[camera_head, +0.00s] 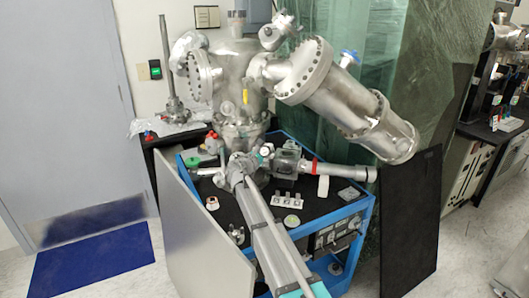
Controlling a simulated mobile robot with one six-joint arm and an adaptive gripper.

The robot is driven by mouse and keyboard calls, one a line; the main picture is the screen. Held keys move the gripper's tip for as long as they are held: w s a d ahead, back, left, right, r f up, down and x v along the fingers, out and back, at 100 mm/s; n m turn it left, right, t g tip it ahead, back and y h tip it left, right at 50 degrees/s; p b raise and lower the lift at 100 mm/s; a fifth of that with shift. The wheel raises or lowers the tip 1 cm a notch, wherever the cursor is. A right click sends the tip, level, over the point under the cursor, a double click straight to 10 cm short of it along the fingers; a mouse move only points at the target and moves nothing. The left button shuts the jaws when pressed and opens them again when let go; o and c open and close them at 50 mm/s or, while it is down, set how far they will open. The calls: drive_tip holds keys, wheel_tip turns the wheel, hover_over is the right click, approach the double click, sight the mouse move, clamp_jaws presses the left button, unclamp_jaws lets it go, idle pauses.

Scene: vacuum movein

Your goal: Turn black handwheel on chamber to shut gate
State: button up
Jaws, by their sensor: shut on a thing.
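The steel vacuum chamber (240,75) stands upright on a blue-framed cart with a black top. My arm reaches up from the bottom of the picture to the fittings below the chamber. My gripper (264,153) is small in the view, at the arm's far end beside a grey valve body (287,161). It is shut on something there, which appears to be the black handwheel. The wheel's rim and my fingertips are too small and too covered to make out. I cannot tell how far the gate is shut.
A large flanged steel cylinder (345,100) slants over the right side of the cart. Below it, a horizontal tube (345,171) with a red band extends right. Loose fittings lie on the cart's top. A grey panel (200,235) and a black panel (411,225) flank the cart.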

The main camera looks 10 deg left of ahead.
drive_tip(key=m+g+h+p, duration=0.1)
drive_tip(key=m, duration=0.1)
drive_tip(key=m+g+h, duration=0.1)
drive_tip(key=m, duration=0.1)
drive_tip(key=shift+w+a+r+m+g+p, duration=0.1)
drive_tip(key=shift+w+r+m+g+p, duration=0.1)
drive_tip(key=shift+m+g+p, duration=0.15)
drive_tip(key=shift+f+m+g+h+p, duration=0.1)
drive_tip(key=shift+m+g+h+p, duration=0.65)
drive_tip(key=shift+m, duration=0.5)
drive_tip(key=shift+s+g, duration=0.1)
drive_tip(key=shift+g, duration=0.2)
drive_tip(key=o, duration=1)
drive_tip(key=shift+f, duration=0.1)
drive_tip(key=shift+s+y+b, duration=0.1)
drive_tip(key=shift+y+b, duration=0.15)
drive_tip(key=shift+b, duration=0.2)
